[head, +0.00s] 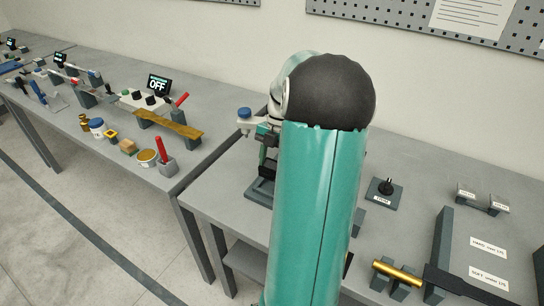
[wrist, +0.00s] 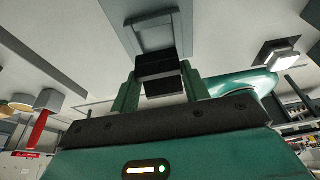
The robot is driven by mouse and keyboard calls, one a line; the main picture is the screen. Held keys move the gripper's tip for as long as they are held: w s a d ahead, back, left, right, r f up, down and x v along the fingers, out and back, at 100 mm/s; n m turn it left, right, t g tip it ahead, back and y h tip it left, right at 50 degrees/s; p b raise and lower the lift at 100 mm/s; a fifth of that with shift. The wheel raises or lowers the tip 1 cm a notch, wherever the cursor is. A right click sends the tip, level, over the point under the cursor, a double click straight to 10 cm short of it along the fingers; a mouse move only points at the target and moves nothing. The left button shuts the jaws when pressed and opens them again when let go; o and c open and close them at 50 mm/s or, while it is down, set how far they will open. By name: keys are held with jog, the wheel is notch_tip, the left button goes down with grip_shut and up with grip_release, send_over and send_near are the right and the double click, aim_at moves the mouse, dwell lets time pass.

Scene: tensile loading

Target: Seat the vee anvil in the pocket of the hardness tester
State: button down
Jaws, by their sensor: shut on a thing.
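My gripper (wrist: 160,84) shows in the wrist view with its two green fingers shut on a dark block, which I take to be the vee anvil (wrist: 158,68). Its vee is not clear from this angle. A grey part with a recessed face (wrist: 152,36) is just beyond the block; I cannot tell whether they touch. In the head view the hardness tester (head: 263,180) stands on the near bench, mostly hidden behind my teal arm.
A brass cylinder (head: 398,272) lies on grey supports at the front right. The left bench (head: 60,120) holds several tools.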

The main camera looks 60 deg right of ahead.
aim_at(273, 165)
jog(key=shift+f, duration=1.75)
jog(key=shift+f, duration=1)
jog(key=c, duration=0.6)
grip_release()
jog(key=shift+c, duration=0.2)
jog(key=v, duration=1.3)
jog(key=shift+r, duration=0.4)
jog(key=shift+d, duration=0.15)
